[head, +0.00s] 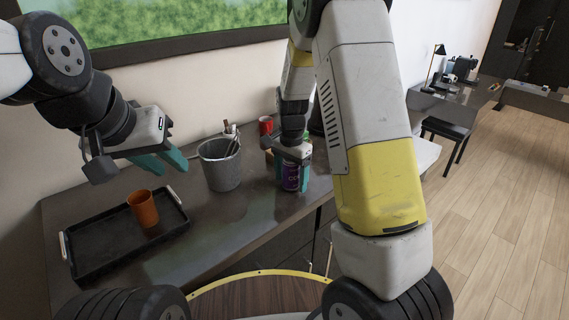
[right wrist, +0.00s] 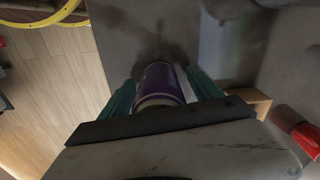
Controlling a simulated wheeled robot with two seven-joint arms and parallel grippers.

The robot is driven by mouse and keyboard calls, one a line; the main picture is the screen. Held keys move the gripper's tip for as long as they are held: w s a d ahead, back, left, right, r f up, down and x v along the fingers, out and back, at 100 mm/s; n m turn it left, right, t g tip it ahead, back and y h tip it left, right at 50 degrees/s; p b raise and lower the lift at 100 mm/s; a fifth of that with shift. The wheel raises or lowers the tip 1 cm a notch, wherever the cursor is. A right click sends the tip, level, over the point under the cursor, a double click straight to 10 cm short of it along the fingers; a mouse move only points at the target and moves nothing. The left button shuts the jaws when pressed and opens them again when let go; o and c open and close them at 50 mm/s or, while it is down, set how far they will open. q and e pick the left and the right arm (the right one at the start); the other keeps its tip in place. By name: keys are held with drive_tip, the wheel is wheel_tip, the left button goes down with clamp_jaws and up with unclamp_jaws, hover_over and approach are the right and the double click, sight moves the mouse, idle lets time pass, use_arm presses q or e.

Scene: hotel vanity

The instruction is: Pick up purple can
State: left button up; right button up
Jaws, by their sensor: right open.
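The purple can (head: 291,176) stands upright on the dark vanity counter, right of the grey bucket. It also shows in the right wrist view (right wrist: 160,84), between the two teal fingers. My right gripper (head: 293,178) is at the can from above, open, with one finger on each side; the wrist view (right wrist: 160,92) shows the fingers spread around it. I cannot tell whether either finger touches it. My left gripper (head: 160,163) is raised over the counter near the black tray, empty. Its teal fingers overlap in this view, so their gap is unclear.
A black tray (head: 85,262) with an orange cup (head: 143,208) lies at the left. A grey bucket (head: 219,165) holding utensils stands left of the can. A red can (head: 266,125) is behind, also in the wrist view (right wrist: 297,128). The counter front between tray and can is clear.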

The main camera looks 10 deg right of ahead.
drive_tip(key=shift+c, duration=0.2)
clamp_jaws()
drive_tip(key=shift+r, duration=0.1)
